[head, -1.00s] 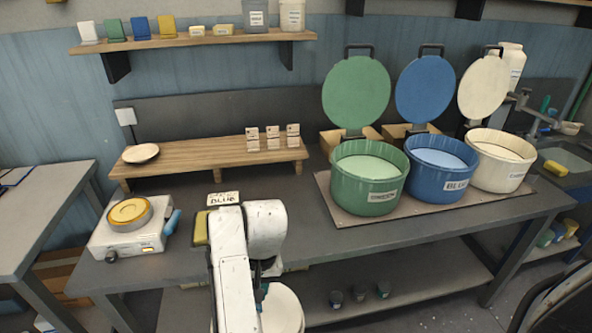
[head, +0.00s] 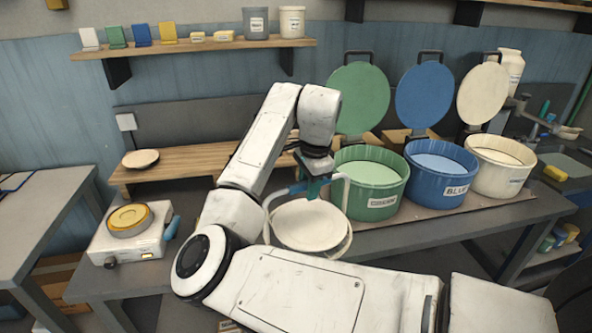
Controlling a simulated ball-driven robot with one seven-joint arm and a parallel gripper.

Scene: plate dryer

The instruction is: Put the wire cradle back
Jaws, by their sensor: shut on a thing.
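The wire cradle (head: 346,205) is a pale wire frame with side arms that rise around a round cream dish or disc (head: 310,222). My gripper (head: 313,190) is above the disc, with teal parts at its end. It is shut on the top of the wire cradle, and the cradle hangs in front of the bench beside the green tub. The exact grip is small and partly hidden by the wrist. The lower part of the cradle is hidden behind my arm.
Open green (head: 370,180), blue (head: 440,170) and cream (head: 500,165) tubs stand on the bench at right, lids raised behind. A wooden riser (head: 190,165) with a small dish (head: 141,159) is at the back.

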